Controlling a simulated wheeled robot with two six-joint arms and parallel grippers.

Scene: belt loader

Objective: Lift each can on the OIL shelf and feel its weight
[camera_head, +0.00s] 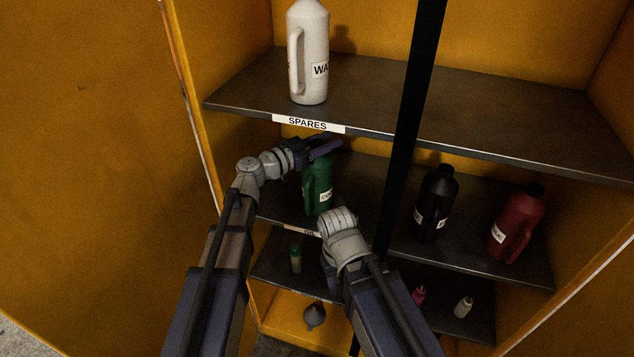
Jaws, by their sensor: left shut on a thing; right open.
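The OIL shelf (275,210) is the middle shelf; its front label (303,230) is partly covered by my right wrist. A green can (319,190) is upright at its left. My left gripper (325,147) is shut on the top of the green can. I cannot tell whether the can's base touches the shelf. A black can (435,205) and a dark red can (516,225) stand upright on the right half of this shelf. My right gripper (331,275) is low in front of the shelf edge, empty, its fingers mostly hidden behind my wrist.
A black upright post (410,100) divides the cabinet's front between the green and black cans. The SPARES shelf (480,105) above holds a white jug (314,55). Small bottles (296,258) stand on the lower shelf, and a grey funnel-like thing (314,316) lies below.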

